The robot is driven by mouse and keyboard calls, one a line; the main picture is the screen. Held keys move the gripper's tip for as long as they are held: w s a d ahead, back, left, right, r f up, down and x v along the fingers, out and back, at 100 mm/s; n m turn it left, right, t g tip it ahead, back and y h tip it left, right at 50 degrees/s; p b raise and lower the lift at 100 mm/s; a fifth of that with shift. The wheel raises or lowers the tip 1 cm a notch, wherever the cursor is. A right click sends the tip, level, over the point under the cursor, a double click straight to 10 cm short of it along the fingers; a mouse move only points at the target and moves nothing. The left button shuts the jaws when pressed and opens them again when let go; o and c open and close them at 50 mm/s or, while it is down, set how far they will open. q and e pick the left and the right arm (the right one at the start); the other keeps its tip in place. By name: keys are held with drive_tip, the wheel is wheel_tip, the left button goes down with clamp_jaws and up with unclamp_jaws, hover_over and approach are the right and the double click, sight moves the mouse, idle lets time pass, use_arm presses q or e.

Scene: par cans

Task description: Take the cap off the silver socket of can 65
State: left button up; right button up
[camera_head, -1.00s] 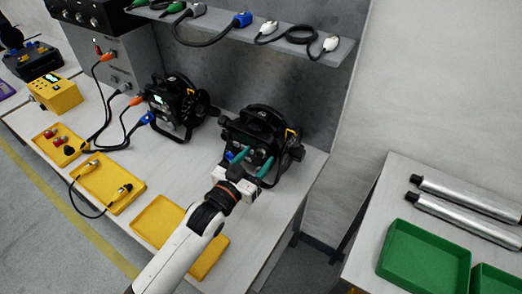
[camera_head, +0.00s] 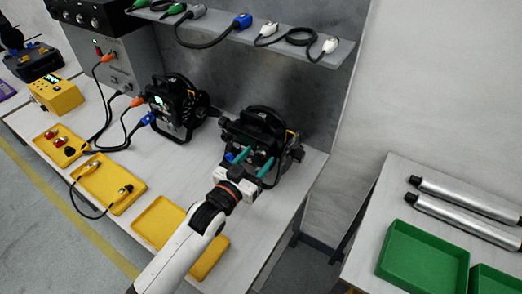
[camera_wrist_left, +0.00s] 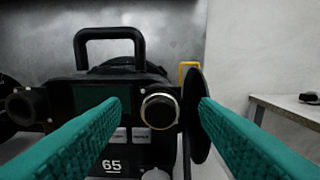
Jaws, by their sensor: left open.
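Can 65 (camera_head: 262,122) is a black stage light on the right part of the white table, with a black handle. In the left wrist view its label "65" (camera_wrist_left: 112,166) shows. A silver-rimmed round socket (camera_wrist_left: 159,111) with a dark face is on its front, right of a dark panel; I cannot tell for sure whether the dark face is the cap. My left gripper (camera_head: 254,161) is open in front of the can. Its teal fingers (camera_wrist_left: 158,108) stand on either side of the socket in the wrist view, apart from it. My right gripper is out of view.
A thin black disc (camera_wrist_left: 196,115) stands edge-on beside the right finger. A second can (camera_head: 178,105) with cables is to the left. An empty yellow tray (camera_head: 160,220) lies near the table's front edge. A grey shelf (camera_head: 290,45) hangs above. Green trays (camera_head: 425,255) lie on the right table.

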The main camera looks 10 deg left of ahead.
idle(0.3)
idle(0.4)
use_arm(q)
clamp_jaws()
idle(0.3)
drive_tip(key=shift+s+p, duration=0.1)
drive_tip(key=shift+p, duration=0.2)
drive_tip(key=shift+s+a, duration=0.1)
drive_tip(key=shift+s, duration=0.05)
drive_tip(key=shift+p+v, duration=1.3)
drive_tip(key=shift+v, duration=1.45)
